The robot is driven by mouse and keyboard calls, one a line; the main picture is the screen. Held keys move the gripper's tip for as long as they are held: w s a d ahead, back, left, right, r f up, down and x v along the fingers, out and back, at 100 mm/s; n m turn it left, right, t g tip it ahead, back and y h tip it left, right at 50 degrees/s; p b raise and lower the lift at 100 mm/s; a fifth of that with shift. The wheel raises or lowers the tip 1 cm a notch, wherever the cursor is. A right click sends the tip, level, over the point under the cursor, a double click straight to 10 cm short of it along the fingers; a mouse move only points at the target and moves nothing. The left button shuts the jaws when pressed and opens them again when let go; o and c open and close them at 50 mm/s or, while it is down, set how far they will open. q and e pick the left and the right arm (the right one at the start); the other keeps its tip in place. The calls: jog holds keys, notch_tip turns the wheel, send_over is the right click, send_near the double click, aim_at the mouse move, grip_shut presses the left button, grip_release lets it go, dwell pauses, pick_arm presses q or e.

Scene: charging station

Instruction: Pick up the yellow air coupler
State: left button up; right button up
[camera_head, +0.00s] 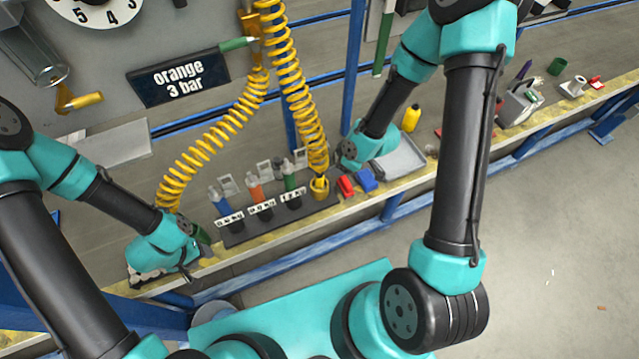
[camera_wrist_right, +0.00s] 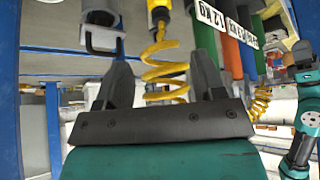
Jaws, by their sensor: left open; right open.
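The yellow air coupler (camera_head: 320,188) sits upright at the lower end of the yellow coiled hose (camera_head: 303,105), at the right end of the dark tool rack. In the right wrist view a yellow part (camera_wrist_right: 158,8) at the top edge appears to be the coupler. My right gripper (camera_wrist_right: 161,75) is open there, with the hose coil (camera_wrist_right: 165,70) between its spread fingers but no visible grip on it. In the head view the right gripper (camera_head: 343,153) is just right of the hose. My left gripper (camera_head: 193,243) is open at the bench's left end, fingertips partly unclear.
The rack (camera_head: 235,240) holds blue, orange and green tools left of the coupler. A red block (camera_head: 345,187), a blue block (camera_head: 367,180) and a grey tray (camera_head: 402,160) lie to its right. A second coiled hose stretch (camera_head: 210,145) hangs near my left arm.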

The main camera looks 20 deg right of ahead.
aim_at(320, 173)
jog(key=shift+x, duration=4.25)
jog(key=shift+f, duration=0.1)
jog(key=shift+x, duration=2.55)
jog(key=shift+s, duration=0.1)
jog(key=shift+c, duration=0.4)
grip_shut()
